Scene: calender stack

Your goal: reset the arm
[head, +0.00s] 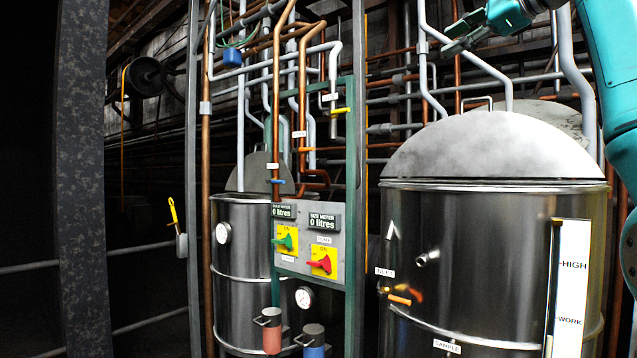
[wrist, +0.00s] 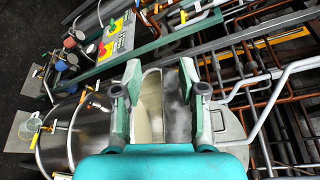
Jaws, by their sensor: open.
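My gripper (head: 467,32) is at the top right in the head view, high above the domed lid (head: 490,145) of the large steel tank (head: 470,260). The teal arm comes down the right edge. In the wrist view my gripper (wrist: 160,92) has its two fingers apart with nothing between them. Past the fingers the tank lid (wrist: 178,105) shows below, partly hidden by the teal gripper body.
A green-framed panel (head: 308,240) carries a green and a red switch and two litre meters. A second steel tank (head: 235,270) stands behind it. Pipes (head: 480,65) run along the back wall, close to my gripper. A white level gauge (head: 570,280) is on the large tank.

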